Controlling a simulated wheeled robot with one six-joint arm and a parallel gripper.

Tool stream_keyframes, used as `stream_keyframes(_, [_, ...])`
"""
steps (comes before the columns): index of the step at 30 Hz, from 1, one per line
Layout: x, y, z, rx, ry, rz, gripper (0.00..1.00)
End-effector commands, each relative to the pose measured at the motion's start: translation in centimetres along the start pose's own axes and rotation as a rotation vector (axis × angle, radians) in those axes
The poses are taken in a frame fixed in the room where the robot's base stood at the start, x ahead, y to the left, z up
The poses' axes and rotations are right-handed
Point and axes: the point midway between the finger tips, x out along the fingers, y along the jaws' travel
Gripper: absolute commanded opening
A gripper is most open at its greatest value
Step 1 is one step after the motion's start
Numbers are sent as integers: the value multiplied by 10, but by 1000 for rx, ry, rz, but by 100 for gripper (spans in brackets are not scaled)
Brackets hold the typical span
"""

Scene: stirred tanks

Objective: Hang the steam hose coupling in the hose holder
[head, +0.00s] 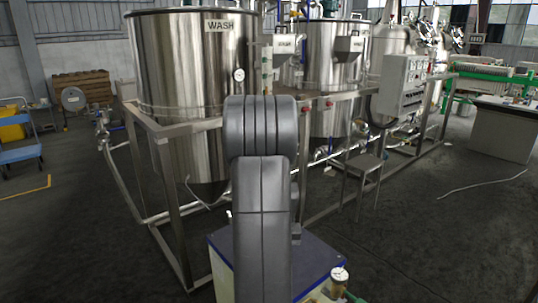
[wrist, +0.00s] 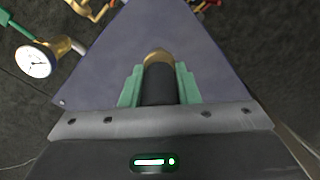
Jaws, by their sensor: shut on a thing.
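In the wrist view my gripper (wrist: 159,72) has its two green fingers shut on the steam hose coupling (wrist: 157,57), a dark cylinder with a brass-coloured end. The coupling points away from the wrist, over a blue-grey panel (wrist: 110,78). Its rear part is hidden by the gripper body. In the head view my own arm stands in the middle and hides the gripper and the coupling. I cannot make out the hose holder in either view.
A dial gauge (wrist: 35,62) on brass fittings sits at upper left in the wrist view. The WASH tank (head: 190,70) stands on a steel frame (head: 155,165). A stool (head: 362,165), control box (head: 402,85) and pale hose (head: 482,185) are right. Floor at front right is clear.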

Motion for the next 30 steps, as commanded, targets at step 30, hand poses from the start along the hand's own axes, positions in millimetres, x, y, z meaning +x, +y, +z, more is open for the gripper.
stream_keyframes(30, [-23, -43, -11, -3, -2, -1, 2])
